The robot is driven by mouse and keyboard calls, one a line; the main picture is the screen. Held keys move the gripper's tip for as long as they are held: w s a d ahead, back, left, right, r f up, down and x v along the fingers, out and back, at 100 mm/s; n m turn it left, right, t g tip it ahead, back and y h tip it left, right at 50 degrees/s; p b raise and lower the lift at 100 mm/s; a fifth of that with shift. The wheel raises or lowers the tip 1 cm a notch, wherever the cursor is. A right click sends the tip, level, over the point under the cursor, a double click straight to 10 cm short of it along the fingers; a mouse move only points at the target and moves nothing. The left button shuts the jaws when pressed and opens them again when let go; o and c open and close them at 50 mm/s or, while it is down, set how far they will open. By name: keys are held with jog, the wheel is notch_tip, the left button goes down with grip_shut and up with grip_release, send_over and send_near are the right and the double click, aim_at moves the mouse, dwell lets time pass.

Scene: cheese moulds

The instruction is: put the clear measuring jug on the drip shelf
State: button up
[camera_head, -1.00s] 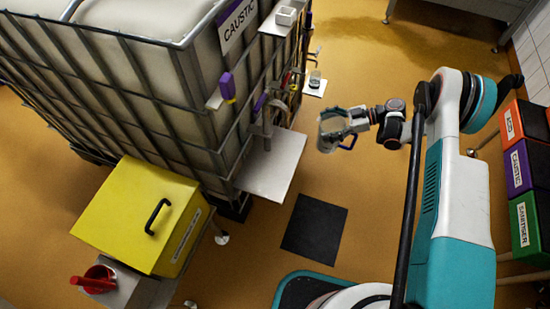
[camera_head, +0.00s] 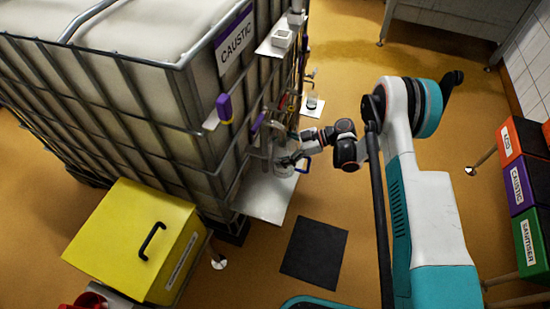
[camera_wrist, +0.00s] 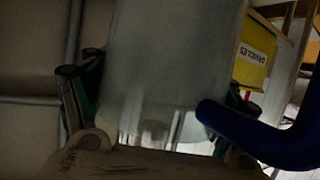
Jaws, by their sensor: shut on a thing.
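The clear measuring jug (camera_head: 282,169) with a blue handle is at the tank's side in the head view, over the upper part of the white drip shelf (camera_head: 262,200). I cannot tell whether its base touches the shelf. My gripper (camera_head: 291,159) is shut on the jug, reaching in from the right. In the wrist view the jug's cloudy clear body (camera_wrist: 175,60) fills the middle between the fingers, with its blue handle (camera_wrist: 262,136) at the lower right. The jug's lower end is hard to make out there.
The caged caustic tank (camera_head: 120,100) stands left of the jug, with a purple-handled valve (camera_head: 224,108) and small side shelves. A yellow box (camera_head: 135,240) stands at lower left. A black mat (camera_head: 314,252) lies on the floor. Coloured bins (camera_head: 520,180) stand at right.

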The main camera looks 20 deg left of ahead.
jog(key=shift+s+a, duration=0.1)
jog(key=shift+a, duration=0.2)
jog(key=f+b, duration=0.2)
jog(key=f, duration=0.1)
jog(key=shift+s+a, duration=0.15)
jog(key=shift+a, duration=0.25)
jog(key=shift+f, duration=0.35)
jog(key=shift+r, duration=0.15)
jog(key=o, duration=1.5)
